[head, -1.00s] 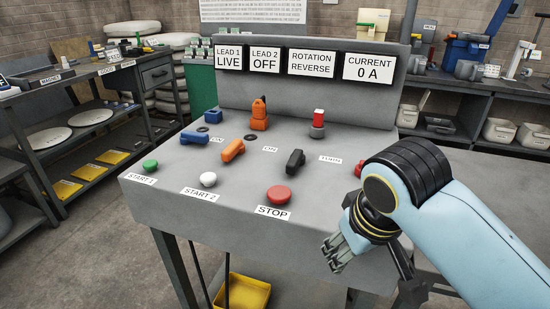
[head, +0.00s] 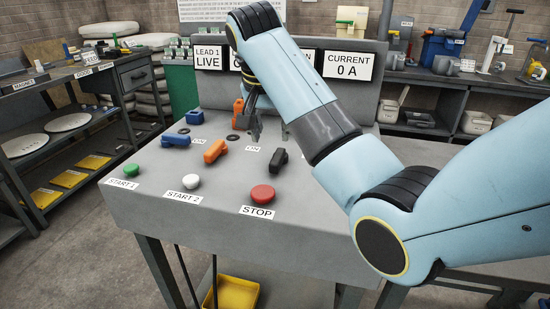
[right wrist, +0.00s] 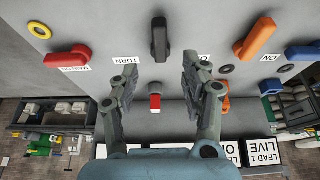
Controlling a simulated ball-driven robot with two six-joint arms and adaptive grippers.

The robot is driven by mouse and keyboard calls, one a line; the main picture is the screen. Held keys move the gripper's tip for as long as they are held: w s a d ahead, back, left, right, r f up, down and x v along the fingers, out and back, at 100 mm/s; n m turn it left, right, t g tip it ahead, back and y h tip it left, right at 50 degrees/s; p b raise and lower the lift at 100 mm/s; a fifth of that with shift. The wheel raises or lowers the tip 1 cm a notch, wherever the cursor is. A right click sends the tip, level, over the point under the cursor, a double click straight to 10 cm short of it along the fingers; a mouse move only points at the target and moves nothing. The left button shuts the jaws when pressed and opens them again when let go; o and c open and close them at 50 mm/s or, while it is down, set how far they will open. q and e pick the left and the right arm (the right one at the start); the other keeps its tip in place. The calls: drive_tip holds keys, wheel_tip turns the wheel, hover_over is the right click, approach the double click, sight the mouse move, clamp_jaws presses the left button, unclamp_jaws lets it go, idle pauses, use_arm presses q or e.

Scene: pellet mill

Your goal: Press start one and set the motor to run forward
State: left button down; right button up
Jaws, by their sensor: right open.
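The green start 1 button (head: 131,170) is at the left front of the grey console (head: 225,205). The black lever handle (head: 278,158) is on the console top, above the red stop button (head: 262,194); it also shows in the right wrist view (right wrist: 159,38). My right gripper (head: 254,130) is open and empty, over the back part of the console. In the right wrist view its fingers (right wrist: 160,74) are apart, with a red-topped switch (right wrist: 155,103) seen between them. The lead 1 display (head: 209,58) reads LIVE. My right arm hides the rotation display. My left gripper is not in view.
The white start 2 button (head: 191,181), blue lever (head: 175,140) and orange lever (head: 214,151) are also on the console. A red lever (right wrist: 68,58) shows in the right wrist view. The current display (head: 347,66) reads 0 A. Shelves and side tables stand around.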

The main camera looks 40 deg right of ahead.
sight(276, 159)
drive_tip(key=x, duration=1)
drive_tip(key=shift+w+d+f+b, duration=0.15)
drive_tip(key=shift+f+b, duration=0.05)
drive_tip(key=shift+b, duration=0.1)
clamp_jaws()
